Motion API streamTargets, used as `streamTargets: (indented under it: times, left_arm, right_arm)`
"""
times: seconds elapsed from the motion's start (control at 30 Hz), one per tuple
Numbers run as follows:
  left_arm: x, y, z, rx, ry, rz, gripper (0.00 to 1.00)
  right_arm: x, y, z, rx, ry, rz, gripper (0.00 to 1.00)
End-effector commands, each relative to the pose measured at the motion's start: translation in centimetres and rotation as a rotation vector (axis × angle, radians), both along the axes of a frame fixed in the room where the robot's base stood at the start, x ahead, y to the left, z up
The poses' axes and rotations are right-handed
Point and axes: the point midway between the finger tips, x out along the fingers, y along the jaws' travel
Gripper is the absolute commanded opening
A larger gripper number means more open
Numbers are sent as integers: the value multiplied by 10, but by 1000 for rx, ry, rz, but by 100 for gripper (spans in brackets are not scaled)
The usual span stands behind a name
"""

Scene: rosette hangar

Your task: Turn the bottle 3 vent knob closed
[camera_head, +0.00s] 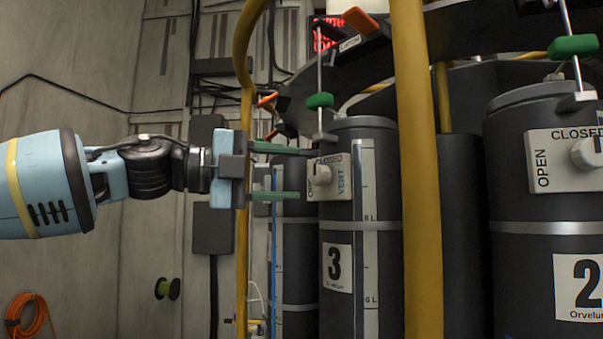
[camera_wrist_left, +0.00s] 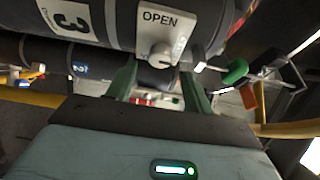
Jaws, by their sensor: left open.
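Bottle 3 (camera_head: 335,225) is a dark cylinder with a white "3" label, standing upright at centre in the head view. My left gripper (camera_head: 304,172) comes from the left, open, with one green finger above and one below the knob's level. In the left wrist view the knob (camera_wrist_left: 160,55) lies just ahead, between the lines of the two fingers (camera_wrist_left: 158,75). I cannot tell whether they touch it. The knob's setting is unclear.
A yellow post (camera_head: 416,200) stands right of bottle 3, and a thinner yellow rail (camera_head: 243,240) runs behind my gripper. Bottle 2 (camera_head: 520,270), with its own knob (camera_head: 588,153), is at the right. A green-handled valve rod (camera_head: 320,101) rises above bottle 3.

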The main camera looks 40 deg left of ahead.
Motion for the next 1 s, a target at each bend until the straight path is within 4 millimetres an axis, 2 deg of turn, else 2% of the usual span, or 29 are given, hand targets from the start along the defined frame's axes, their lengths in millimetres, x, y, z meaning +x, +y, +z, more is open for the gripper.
streamTargets:
  times: [0.1,0.3,0.9,1.0]
  left_arm:
    - [-13,9,2,-2,-4,0,52]
    - [-24,17,0,-1,-1,-1,52]
    - [-24,18,-1,-1,2,-1,52]
    - [-21,22,-6,-13,7,0,52]
  right_arm:
    - [2,1,2,1,-6,-2,0]
    - [3,2,3,4,-8,-6,0]
    - [3,2,3,7,-7,-9,0]
    - [3,2,3,5,-6,-7,0]
